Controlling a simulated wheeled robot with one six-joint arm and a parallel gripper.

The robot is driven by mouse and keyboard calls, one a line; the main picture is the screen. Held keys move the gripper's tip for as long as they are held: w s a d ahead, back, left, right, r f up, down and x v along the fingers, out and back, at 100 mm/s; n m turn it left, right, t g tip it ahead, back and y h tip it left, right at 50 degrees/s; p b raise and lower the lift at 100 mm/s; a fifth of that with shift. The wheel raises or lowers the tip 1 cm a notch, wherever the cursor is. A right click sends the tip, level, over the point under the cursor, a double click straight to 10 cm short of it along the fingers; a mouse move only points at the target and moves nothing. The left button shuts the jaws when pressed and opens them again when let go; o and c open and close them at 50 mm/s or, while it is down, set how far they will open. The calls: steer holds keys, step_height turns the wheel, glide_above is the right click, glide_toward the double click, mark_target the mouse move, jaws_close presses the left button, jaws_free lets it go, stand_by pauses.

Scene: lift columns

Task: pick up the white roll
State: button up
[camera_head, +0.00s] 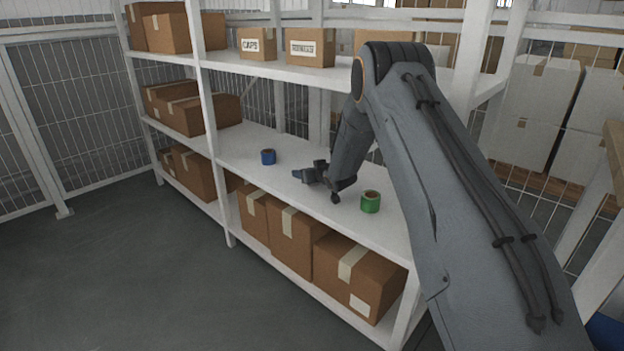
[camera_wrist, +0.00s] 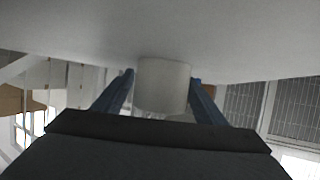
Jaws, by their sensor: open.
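The white roll (camera_wrist: 163,86) shows in the wrist view, standing against the white shelf surface (camera_wrist: 220,35). It sits between the two blue fingers of my gripper (camera_wrist: 162,92), with a narrow gap visible on each side. In the head view my gripper (camera_head: 306,174) is low over the middle shelf, between a blue roll and a green roll. The white roll cannot be made out in the head view; my arm and gripper may hide it.
The blue roll (camera_head: 268,157) stands to the left on the middle shelf, and the green roll (camera_head: 370,201) stands near my wrist on the right. Cardboard boxes (camera_head: 290,240) fill the shelf below. A white upright (camera_head: 205,90) stands at left. Bare shelf lies around the blue roll.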

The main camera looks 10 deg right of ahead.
steer(key=c, duration=1.1)
steer(key=shift+r, duration=0.15)
steer(key=shift+c, duration=0.2)
